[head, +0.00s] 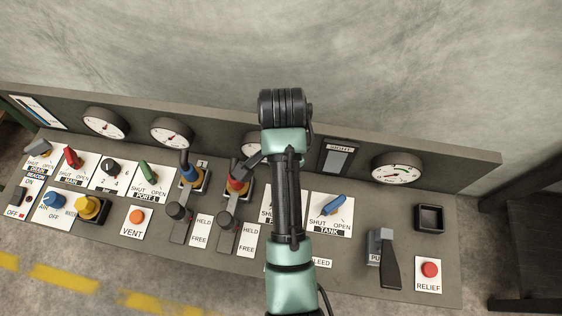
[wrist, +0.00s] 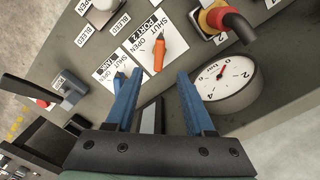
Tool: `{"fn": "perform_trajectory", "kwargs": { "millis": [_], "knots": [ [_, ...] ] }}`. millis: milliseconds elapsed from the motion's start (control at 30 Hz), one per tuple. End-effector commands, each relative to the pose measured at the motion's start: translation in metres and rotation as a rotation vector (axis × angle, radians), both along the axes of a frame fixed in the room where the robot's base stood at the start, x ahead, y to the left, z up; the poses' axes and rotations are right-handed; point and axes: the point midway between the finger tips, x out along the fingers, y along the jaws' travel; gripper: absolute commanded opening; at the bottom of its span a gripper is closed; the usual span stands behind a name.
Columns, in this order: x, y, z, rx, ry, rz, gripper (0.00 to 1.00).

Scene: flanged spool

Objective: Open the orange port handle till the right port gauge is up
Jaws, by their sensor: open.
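The orange port handle (wrist: 158,54) shows in the wrist view on a white plate marked PORT 2 (wrist: 133,45), with SHUT and OPEN on it. My gripper (wrist: 160,74) is open, with its two blue fingers apart. The handle's near end lies in line with the gap between the fingertips, and nothing is gripped. A round port gauge (wrist: 227,82) with a red needle is right of the fingers. In the head view my arm hides the orange handle and my gripper, and it partly covers a gauge (head: 249,143).
The blue TANK handle (head: 332,205) is right of my arm and beside the left finger in the wrist view (wrist: 117,82). Levers with red (head: 236,182) and blue (head: 189,173) parts stand left of my arm. A grey lever (head: 388,262) and the RELIEF button (head: 430,269) are at right.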

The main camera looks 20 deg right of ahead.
Motion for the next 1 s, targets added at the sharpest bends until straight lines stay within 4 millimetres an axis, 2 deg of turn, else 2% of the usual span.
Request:
{"fn": "perform_trajectory", "kwargs": {
  "millis": [33,233,400,600,800,1000],
  "knots": [
    [-0.001,0.000,-0.009,0.001,0.002,-0.001,0.54],
    [-0.001,0.000,-0.036,0.000,0.003,0.002,0.54],
    [-0.001,0.001,-0.072,0.001,0.000,0.004,0.54],
    [0.000,0.000,-0.107,0.000,-0.002,0.003,0.54],
    [0.001,0.000,-0.123,-0.001,-0.005,0.004,0.54],
    [0.001,0.000,-0.125,-0.002,-0.006,0.004,0.54]
  ]
}}
